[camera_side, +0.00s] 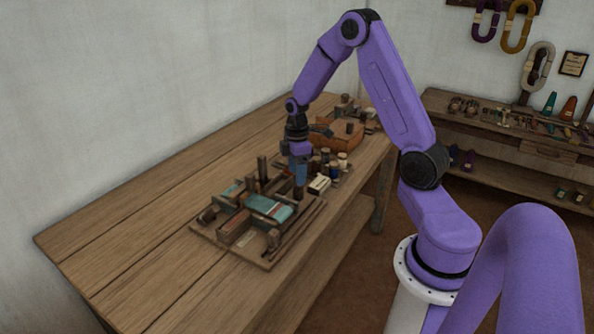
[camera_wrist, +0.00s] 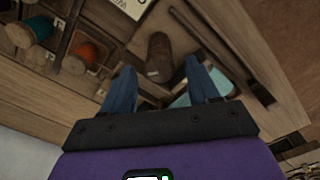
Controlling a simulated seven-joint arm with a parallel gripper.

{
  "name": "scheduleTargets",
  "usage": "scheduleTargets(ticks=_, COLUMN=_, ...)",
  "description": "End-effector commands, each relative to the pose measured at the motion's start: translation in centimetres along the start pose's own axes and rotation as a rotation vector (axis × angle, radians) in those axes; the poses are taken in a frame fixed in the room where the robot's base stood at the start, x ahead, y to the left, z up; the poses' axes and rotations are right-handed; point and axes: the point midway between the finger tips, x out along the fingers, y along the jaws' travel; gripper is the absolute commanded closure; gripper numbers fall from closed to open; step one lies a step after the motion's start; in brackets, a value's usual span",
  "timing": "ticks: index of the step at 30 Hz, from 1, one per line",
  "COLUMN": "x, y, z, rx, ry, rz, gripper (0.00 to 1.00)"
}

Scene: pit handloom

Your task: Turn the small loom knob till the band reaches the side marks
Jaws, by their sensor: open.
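My gripper (camera_side: 299,182) points down over the loom's far right end. In the wrist view its two blue fingers (camera_wrist: 161,76) are apart, with nothing held between them. A brown rounded wooden knob (camera_wrist: 159,55) with a small pale mark stands just beyond the fingertips, roughly between them. Part of the teal band (camera_wrist: 202,84) shows behind the right finger. The side marks cannot be made out.
Wooden posts (camera_side: 262,170) rise from the loom. A tray of thread spools (camera_side: 342,160) and a pale labelled block (camera_side: 319,184) stand close beyond my gripper; an orange spool (camera_wrist: 90,50) shows in the wrist view. A wooden box (camera_side: 338,134) is farther back. The bench's left part is clear.

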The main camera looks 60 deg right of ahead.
Motion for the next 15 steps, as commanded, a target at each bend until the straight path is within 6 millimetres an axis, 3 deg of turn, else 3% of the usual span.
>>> scheduleTargets(ticks=8, x=0.13, y=-0.02, z=0.0, rx=0.0, ry=0.0, rz=-0.001, gripper=0.4)
scheduleTargets(ticks=13, x=0.11, y=-0.02, z=0.0, rx=0.0, ry=0.0, rz=-0.001, gripper=0.95)
scheduleTargets(ticks=15, x=0.11, y=-0.02, z=0.0, rx=0.0, ry=0.0, rz=-0.001, gripper=0.96)
